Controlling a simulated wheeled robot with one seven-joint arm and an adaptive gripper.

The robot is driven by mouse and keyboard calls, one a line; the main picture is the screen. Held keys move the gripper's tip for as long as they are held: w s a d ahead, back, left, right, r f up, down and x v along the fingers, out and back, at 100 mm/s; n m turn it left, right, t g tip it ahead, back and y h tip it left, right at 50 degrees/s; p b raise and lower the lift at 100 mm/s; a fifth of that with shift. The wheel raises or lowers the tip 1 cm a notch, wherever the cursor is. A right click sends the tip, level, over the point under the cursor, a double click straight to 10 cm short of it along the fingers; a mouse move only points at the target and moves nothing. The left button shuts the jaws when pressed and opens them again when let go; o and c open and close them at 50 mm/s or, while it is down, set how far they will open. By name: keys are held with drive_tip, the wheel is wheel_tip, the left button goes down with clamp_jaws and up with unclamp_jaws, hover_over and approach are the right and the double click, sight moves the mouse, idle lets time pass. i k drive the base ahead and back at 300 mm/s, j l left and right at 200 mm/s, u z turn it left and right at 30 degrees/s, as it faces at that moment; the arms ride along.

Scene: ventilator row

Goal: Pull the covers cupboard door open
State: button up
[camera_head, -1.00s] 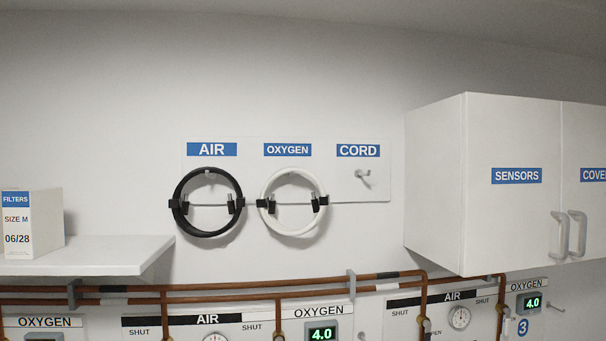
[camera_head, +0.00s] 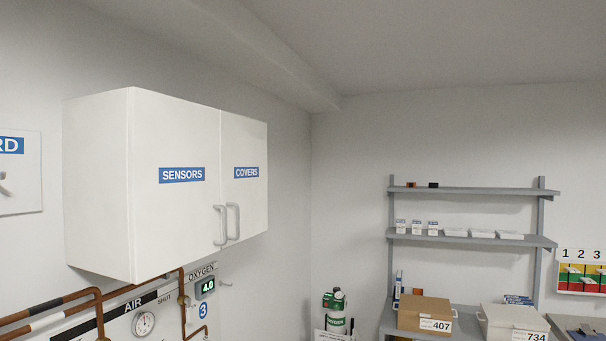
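The covers cupboard door (camera_head: 247,188) is the right-hand door of a white wall cupboard, with a blue COVERS label (camera_head: 246,172). It looks shut, flush with the sensors door (camera_head: 176,190) on its left. Its grey bar handle (camera_head: 234,221) stands upright at the door's lower left, close beside the sensors door handle (camera_head: 219,225). My gripper does not show in the head view.
Copper pipes (camera_head: 50,308) and an air panel with a gauge (camera_head: 143,323) are below the cupboard. A shelf rack (camera_head: 472,238) with boxes stands at the right. A green-topped cylinder (camera_head: 335,301) stands in the corner. The wall right of the cupboard is bare.

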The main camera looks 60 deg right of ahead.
sight(244, 139)
drive_tip(key=z, duration=1.6)
